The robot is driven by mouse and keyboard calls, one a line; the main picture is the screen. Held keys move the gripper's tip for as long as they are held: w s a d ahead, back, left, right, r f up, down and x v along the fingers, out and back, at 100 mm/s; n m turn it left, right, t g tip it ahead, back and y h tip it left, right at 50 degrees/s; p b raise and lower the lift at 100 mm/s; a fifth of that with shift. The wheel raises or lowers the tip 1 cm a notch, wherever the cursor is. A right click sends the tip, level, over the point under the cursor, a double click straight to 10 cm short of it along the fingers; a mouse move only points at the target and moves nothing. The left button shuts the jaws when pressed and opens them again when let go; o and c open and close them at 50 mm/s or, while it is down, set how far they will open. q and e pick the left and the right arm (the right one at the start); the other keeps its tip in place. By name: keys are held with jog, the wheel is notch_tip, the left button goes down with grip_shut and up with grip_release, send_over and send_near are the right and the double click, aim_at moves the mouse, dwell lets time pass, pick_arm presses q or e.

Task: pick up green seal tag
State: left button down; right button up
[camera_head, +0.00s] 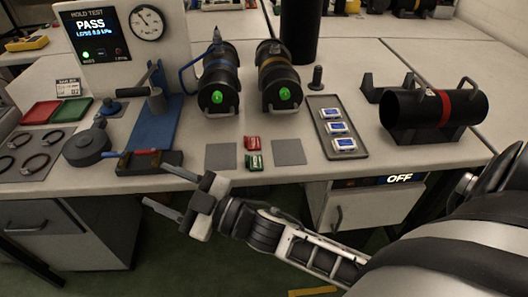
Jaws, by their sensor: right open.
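The green seal tag (255,161) lies flat on the light table near its front edge. It sits just below the red seal tag (252,143), between two grey square pads. My right gripper (155,184) is in front of the table's front edge, left of and nearer than the green tag. Its two fingers point left and are spread apart with nothing between them. The green tag is clear of the gripper and unobstructed. My left gripper is not in view.
A tray (361,152) of blue-white packets is to the right, and a black cylinder with a red band (407,108) lies in a cradle beyond. A blue-based press (152,128) stands left.

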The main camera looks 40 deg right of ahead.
jog(key=a+r+n+g+y, duration=0.45)
jog(key=n+y, duration=0.25)
jog(key=n, duration=0.2)
jog(key=n+g+h+b, duration=0.1)
jog(key=n+g+h, duration=0.95)
jog(key=h, duration=0.85)
send_over(254, 162)
jog(key=shift+m+g, duration=0.75)
jog(key=shift+g, duration=0.15)
jog(key=f, duration=0.7)
jog(key=shift+s+a+f, duration=0.3)
jog(key=shift+a+f, duration=0.05)
jog(key=shift+w+d+f, duration=0.1)
jog(key=shift+f, duration=0.95)
jog(key=shift+w+d+f, duration=0.1)
jog(key=shift+d+f, duration=0.05)
jog(key=shift+f, duration=0.9)
jog(key=shift+w+d+f, duration=0.1)
jog(key=shift+f, duration=0.95)
jog(key=c, duration=0.7)
